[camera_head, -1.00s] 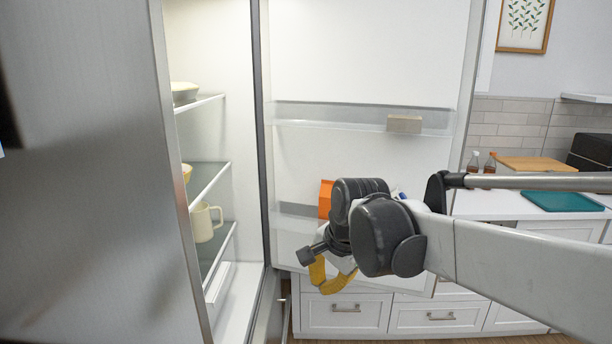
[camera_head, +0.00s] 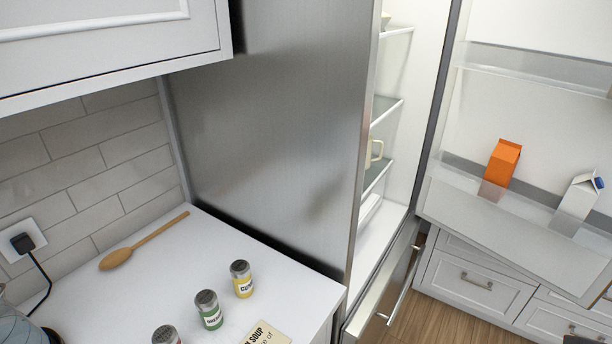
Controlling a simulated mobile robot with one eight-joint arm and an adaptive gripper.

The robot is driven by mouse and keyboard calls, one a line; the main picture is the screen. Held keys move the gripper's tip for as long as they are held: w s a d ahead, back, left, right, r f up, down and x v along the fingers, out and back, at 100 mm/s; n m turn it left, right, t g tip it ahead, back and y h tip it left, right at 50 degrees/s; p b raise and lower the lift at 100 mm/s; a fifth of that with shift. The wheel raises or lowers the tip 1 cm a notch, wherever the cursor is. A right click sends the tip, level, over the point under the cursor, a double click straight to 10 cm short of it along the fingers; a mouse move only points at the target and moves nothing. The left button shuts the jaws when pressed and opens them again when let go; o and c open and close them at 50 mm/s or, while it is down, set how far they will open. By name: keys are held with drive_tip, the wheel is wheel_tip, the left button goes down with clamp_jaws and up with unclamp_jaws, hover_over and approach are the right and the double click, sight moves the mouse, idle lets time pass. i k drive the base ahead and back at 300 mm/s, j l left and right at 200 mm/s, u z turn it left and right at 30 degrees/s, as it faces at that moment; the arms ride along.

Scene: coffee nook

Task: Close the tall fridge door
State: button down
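The tall fridge (camera_head: 280,130) stands in the middle, its steel side facing me. Its door (camera_head: 520,115) is swung wide open at the right, with the inner face and door shelves showing. An orange carton (camera_head: 502,162) and a white carton (camera_head: 578,196) stand on the lower door shelf. Inside the fridge are glass shelves (camera_head: 384,108) with a cream mug (camera_head: 374,153), partly hidden by the fridge side. The door's outer face and handle are out of sight. My gripper is not in view.
A white counter (camera_head: 190,250) at the lower left holds a wooden spoon (camera_head: 140,242), several spice jars (camera_head: 241,278) and a card. A wall cabinet (camera_head: 110,40) hangs above it. A lower drawer with a bar handle (camera_head: 402,285) sits below the fridge opening. Wood floor (camera_head: 440,318) shows at the lower right.

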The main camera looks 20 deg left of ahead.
sight(536, 75)
drive_tip(key=u, duration=1.15)
drive_tip(key=l+z, duration=0.1)
drive_tip(key=l, duration=0.3)
drive_tip(key=i+l+z, duration=0.1)
drive_tip(key=l, duration=0.35)
drive_tip(key=i+l+z, duration=0.1)
drive_tip(key=l, duration=0.3)
drive_tip(key=i+l+z, duration=0.1)
drive_tip(key=l, duration=0.3)
